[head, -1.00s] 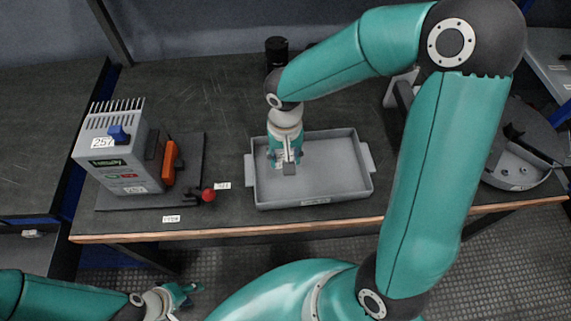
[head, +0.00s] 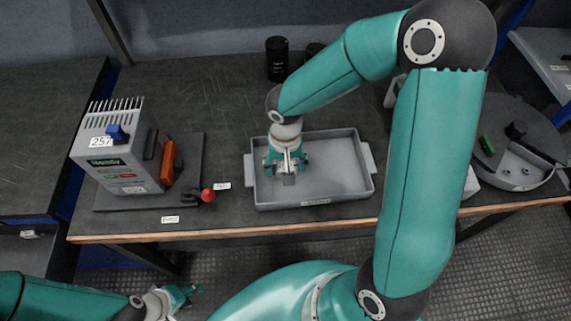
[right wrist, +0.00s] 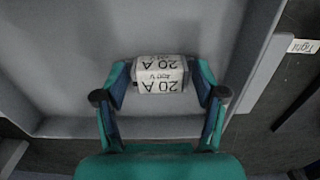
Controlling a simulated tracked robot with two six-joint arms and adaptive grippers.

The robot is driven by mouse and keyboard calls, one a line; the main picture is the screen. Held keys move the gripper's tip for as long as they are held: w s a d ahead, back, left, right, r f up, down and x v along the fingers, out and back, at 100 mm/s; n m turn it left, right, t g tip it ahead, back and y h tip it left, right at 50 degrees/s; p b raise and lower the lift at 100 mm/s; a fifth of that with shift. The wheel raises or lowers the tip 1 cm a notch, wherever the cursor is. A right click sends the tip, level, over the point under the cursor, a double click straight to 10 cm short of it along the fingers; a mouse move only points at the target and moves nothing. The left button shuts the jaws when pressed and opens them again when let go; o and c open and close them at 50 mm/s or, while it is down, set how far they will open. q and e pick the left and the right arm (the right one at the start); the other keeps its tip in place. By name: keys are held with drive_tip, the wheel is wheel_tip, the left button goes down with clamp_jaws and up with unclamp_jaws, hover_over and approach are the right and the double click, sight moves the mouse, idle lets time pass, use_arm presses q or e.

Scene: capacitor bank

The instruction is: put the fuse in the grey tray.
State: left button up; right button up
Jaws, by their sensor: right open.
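The fuse (right wrist: 160,75) is a small light block with "20 A" and "400 V" printed on it. It lies on the floor of the grey tray (head: 335,180), in the tray's left part; in the head view it is a small grey block (head: 289,181). My right gripper (head: 286,166) is low inside the tray, its fingers spread on either side of the fuse.
A grey unit (head: 118,160) with an orange handle (head: 168,162) stands on a dark plate to the left, with a red knob (head: 208,195) near the tray. A black cylinder (head: 277,58) stands behind. A round grey container (head: 515,165) holds parts at the right. The back left tabletop is clear.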

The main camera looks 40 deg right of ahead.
drive_tip(key=shift+r, duration=0.25)
wheel_tip(320, 180, up, 12)
drive_tip(key=p, duration=0.1)
drive_tip(key=shift+p, duration=0.35)
drive_tip(key=shift+f, duration=0.15)
